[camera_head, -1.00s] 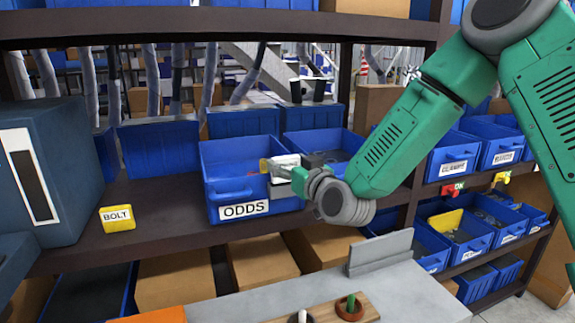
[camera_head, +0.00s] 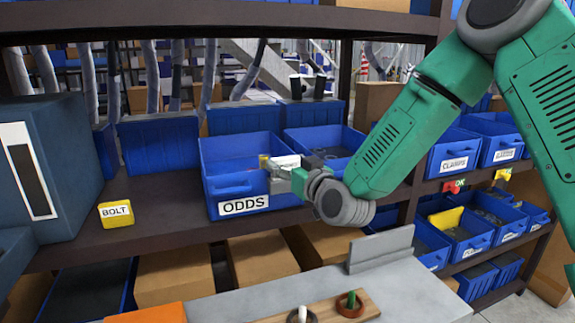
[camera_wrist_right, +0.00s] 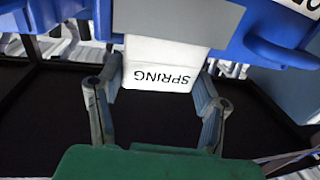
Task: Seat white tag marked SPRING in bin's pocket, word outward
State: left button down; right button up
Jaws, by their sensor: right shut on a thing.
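A white tag (camera_wrist_right: 166,62) marked SPRING is held between the fingers of my right gripper (camera_wrist_right: 160,88). In the right wrist view its word reads upside down and faces the camera. In the head view the tag (camera_head: 287,161) is small and partly hidden by my right gripper (camera_head: 283,172), which is in front of the blue bins. A blue bin marked ODDS (camera_head: 218,165) stands just left of and behind the gripper. A blue bin face (camera_wrist_right: 262,25) is close beyond the tag in the wrist view. I cannot tell whether the tag touches it. My left gripper is not in view.
A yellow BOLT block (camera_head: 116,214) sits on the dark shelf (camera_head: 160,229) at left. More labelled bins (camera_head: 455,150) are at right. A grey bench (camera_head: 415,290) with a wooden board (camera_head: 330,305) is below the arm.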

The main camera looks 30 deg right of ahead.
jog(key=shift+f+b, duration=0.55)
jog(key=shift+f, duration=0.25)
jog(key=o, duration=1.2)
jog(key=shift+r, duration=0.1)
jog(key=s, duration=0.7)
jog(key=shift+s+a, duration=0.2)
jog(key=shift+a, duration=0.05)
